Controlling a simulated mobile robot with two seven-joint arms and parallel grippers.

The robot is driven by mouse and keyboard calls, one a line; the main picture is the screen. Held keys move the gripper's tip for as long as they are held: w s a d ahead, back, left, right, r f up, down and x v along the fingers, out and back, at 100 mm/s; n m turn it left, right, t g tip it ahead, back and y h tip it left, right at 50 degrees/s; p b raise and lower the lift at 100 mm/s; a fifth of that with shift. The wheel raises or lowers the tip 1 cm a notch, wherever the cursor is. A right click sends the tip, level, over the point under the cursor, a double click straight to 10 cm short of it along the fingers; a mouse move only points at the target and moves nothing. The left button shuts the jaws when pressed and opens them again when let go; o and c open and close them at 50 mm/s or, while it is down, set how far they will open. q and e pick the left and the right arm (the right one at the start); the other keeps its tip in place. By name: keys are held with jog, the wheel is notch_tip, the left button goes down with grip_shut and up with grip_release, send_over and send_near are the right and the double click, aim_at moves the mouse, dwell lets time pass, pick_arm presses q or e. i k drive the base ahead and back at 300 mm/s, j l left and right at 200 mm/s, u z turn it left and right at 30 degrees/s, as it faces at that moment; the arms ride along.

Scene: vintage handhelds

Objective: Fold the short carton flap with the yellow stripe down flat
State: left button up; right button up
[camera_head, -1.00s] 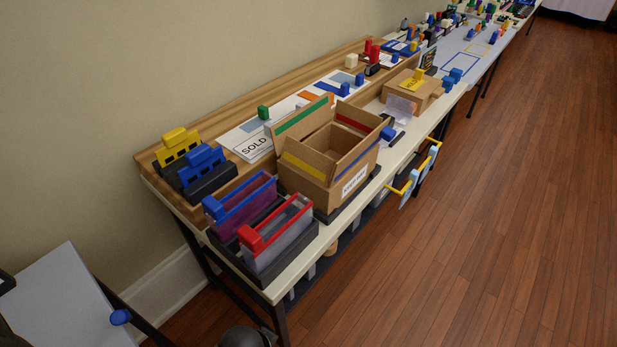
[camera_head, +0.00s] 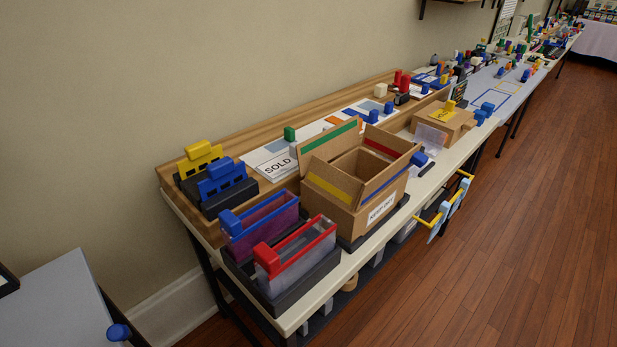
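An open cardboard carton (camera_head: 343,218) stands on a dark base on the long table, with a white label on its front right side. The short flap with the yellow stripe (camera_head: 328,188) is on its near left side, slanting outward from the opening. A flap with a green stripe (camera_head: 330,138) stands up at the back. A flap with a red stripe (camera_head: 383,148) is on the far short side. A flap with a blue stripe (camera_head: 394,178) is along the front right side. Neither of my grippers shows in the view.
Two clear sleeves with a blue top (camera_head: 262,215) and a red top (camera_head: 295,248) stand in a dark tray left of the carton. A SOLD card (camera_head: 277,166) lies behind. A smaller closed box (camera_head: 441,122) stands farther right. The wooden floor (camera_head: 530,220) in front is clear.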

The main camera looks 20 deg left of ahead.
aim_at(338, 186)
jog(key=u, duration=0.4)
jog(key=l+u, duration=0.15)
jog(key=u, duration=0.25)
jog(key=i+l+u, duration=0.1)
jog(key=u, duration=0.7)
jog(key=l+u, duration=0.3)
jog(key=k+l+u, duration=0.1)
jog(key=l+u, duration=0.2)
jog(key=l, duration=0.2)
jog(key=l+u, duration=0.25)
jog(key=k+l+u, duration=0.3)
jog(key=l, duration=0.15)
jog(key=l+u, duration=0.3)
jog(key=k+l, duration=0.05)
